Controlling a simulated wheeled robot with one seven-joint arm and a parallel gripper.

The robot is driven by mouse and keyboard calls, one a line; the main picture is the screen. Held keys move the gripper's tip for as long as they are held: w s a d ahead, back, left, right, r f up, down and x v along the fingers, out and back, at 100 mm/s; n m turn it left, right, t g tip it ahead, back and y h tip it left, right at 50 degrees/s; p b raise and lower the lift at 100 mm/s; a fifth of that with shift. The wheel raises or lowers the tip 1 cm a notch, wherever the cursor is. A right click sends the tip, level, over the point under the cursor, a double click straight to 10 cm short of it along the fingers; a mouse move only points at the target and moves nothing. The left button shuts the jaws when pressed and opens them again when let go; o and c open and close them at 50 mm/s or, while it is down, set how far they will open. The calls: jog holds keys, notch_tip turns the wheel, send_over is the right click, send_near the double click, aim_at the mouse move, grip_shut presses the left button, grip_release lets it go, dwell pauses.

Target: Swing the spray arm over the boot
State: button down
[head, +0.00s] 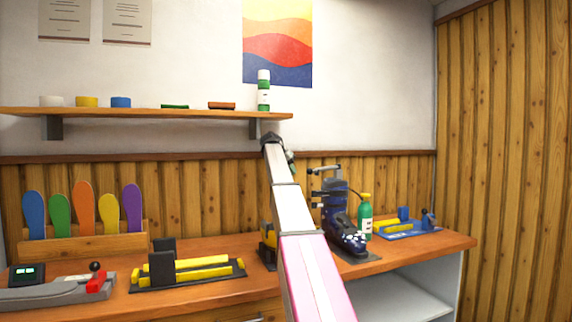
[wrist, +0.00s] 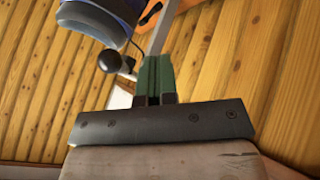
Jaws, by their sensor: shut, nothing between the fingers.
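The dark blue ski boot (head: 341,218) stands upright on a dark plate at the right part of the bench. The spray arm (head: 325,169), a thin grey bar with a dark knob at its left end, shows at the height of the boot's top; its exact place over or beside the boot is hard to tell. My gripper (head: 290,161) is just left of the knob, largely hidden behind my arm. In the wrist view my gripper's green fingers (wrist: 155,76) are shut and empty. A dark round knob (wrist: 110,61) is close to their left; whether they touch is unclear.
A green bottle (head: 365,219) stands right of the boot, with a blue and yellow vise (head: 408,224) beyond. A wall shelf (head: 150,113) is at the upper left. A black and yellow vise (head: 190,271) lies at the bench's left. The bench front at the right is clear.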

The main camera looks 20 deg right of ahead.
aim_at(312, 171)
jog(key=shift+s+d+r, duration=0.1)
jog(key=shift+s+d, duration=0.25)
jog(key=shift+d, duration=0.25)
jog(key=shift+s+d+r, duration=0.1)
jog(key=shift+s+d, duration=0.2)
jog(key=shift+d, duration=0.35)
jog(key=shift+s+d, duration=0.35)
jog(key=shift+d, duration=0.25)
jog(key=shift+n+t, duration=0.7)
jog(key=shift+n, duration=0.2)
jog(key=s+d, duration=0.2)
jog(key=s, duration=0.1)
jog(key=s+d, duration=0.1)
jog(key=s, duration=0.1)
jog(key=shift+s+f, duration=0.1)
jog(key=shift+s, duration=0.15)
jog(key=s+d+n+t, duration=0.1)
jog(key=s+d, duration=0.3)
jog(key=d, duration=0.1)
jog(key=shift+s+d+n+y, duration=0.2)
jog(key=shift+s+n+y, duration=0.15)
jog(key=shift+n+y, duration=0.05)
